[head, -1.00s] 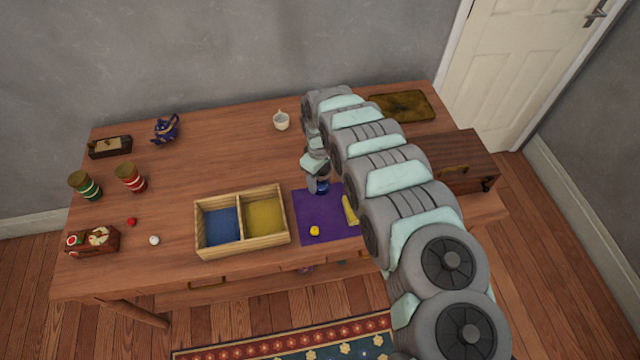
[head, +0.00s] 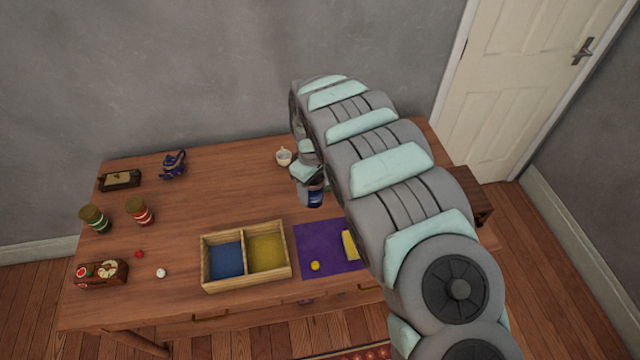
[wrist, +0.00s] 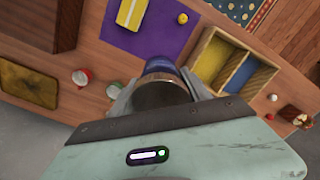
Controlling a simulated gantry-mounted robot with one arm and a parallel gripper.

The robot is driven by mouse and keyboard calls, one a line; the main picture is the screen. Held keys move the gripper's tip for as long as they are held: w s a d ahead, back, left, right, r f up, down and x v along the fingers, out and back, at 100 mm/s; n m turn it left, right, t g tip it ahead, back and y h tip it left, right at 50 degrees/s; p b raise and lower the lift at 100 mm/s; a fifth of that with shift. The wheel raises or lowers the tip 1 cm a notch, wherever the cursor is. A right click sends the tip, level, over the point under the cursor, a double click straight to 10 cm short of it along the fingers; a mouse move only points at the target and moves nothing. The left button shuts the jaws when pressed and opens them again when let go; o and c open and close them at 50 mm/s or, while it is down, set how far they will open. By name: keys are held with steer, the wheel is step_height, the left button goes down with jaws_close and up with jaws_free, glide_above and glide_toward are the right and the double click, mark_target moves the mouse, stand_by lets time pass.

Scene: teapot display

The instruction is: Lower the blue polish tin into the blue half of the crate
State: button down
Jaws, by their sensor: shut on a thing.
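My gripper (head: 311,196) is shut on the blue polish tin (head: 315,199) and holds it in the air above the table, near the purple mat's back edge. In the wrist view the tin (wrist: 157,68) shows between the fingers of my gripper (wrist: 160,92), its near end dark with a brownish rim. The wooden crate (head: 246,285) stands on the table left of the mat. Its left half (head: 225,260) is blue and its right half (head: 267,252) is yellow. The crate (wrist: 226,35) also shows in the wrist view, upper right. The tin is apart from the crate.
The purple mat (head: 315,243) bears a yellow ball (head: 315,266) and a yellow block (head: 350,246). A white cup (head: 284,157) stands behind my gripper. Two striped cups, a blue teapot (head: 173,164) and small boxes stand at the left. Table between gripper and crate is clear.

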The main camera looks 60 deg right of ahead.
steer(key=w+a+f+b, duration=0.1)
steer(key=w+a+f, duration=0.3)
steer(key=w+a, duration=0.6)
steer(key=w+a+f+b, duration=0.1)
steer(key=w+a+f, duration=0.3)
steer(key=w+a, duration=0.6)
steer(key=shift+a+b, duration=0.4)
steer(key=shift+a, duration=0.3)
steer(key=shift+f, duration=0.15)
step_height(320, 180, down, 6)
steer(key=b, duration=0.2)
steer(key=shift+f, duration=0.15)
stand_by(0.5)
steer(key=shift+f+b, duration=1.25)
steer(key=shift+f, duration=1.25)
stand_by(1.5)
